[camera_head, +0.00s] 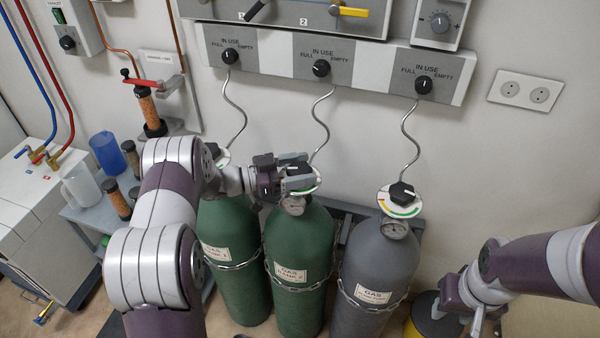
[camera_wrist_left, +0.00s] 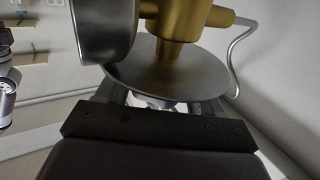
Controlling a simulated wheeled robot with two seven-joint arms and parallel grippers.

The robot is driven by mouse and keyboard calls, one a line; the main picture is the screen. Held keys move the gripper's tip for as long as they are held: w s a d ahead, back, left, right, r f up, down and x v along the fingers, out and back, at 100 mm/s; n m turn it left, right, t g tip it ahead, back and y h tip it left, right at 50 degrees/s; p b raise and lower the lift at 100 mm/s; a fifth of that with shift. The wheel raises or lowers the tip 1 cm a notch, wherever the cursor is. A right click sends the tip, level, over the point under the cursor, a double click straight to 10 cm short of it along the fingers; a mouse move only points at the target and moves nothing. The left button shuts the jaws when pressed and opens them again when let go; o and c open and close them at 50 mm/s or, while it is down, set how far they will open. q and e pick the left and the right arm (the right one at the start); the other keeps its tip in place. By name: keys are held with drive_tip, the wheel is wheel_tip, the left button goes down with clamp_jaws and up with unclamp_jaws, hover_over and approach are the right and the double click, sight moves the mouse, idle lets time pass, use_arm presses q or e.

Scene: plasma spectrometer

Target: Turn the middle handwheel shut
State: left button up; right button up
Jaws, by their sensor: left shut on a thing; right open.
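The middle handwheel (camera_head: 299,168) is a dark knob on top of the middle green gas cylinder (camera_head: 298,235), above a small round disc with a coloured scale. My left gripper (camera_head: 288,178) reaches in from the left and is shut on the handwheel, hiding most of it. In the left wrist view, the jaw base (camera_wrist_left: 160,130) is at the bottom, with a metal disc (camera_wrist_left: 165,80) and brass valve body (camera_wrist_left: 180,35) beyond; the handwheel cannot be made out there. My right gripper (camera_head: 477,320) is open and empty at the lower right.
A grey cylinder with its own black handwheel (camera_head: 402,192) stands to the right. Another green cylinder (camera_head: 232,240) stands to the left, its top partly hidden by my arm. Curly hoses run up to a panel of selector knobs (camera_head: 321,68). Chains wrap the cylinders.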

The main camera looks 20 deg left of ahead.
use_arm(q)
drive_tip(key=shift+m+g+h, duration=0.3)
drive_tip(key=shift+m+g, duration=0.1)
drive_tip(key=shift+g, duration=0.2)
drive_tip(key=o, duration=1)
drive_tip(key=shift+c, duration=0.2)
drive_tip(key=b+v, duration=0.2)
drive_tip(key=v, duration=1)
drive_tip(key=shift+a, duration=0.35)
drive_tip(key=shift+s, duration=0.15)
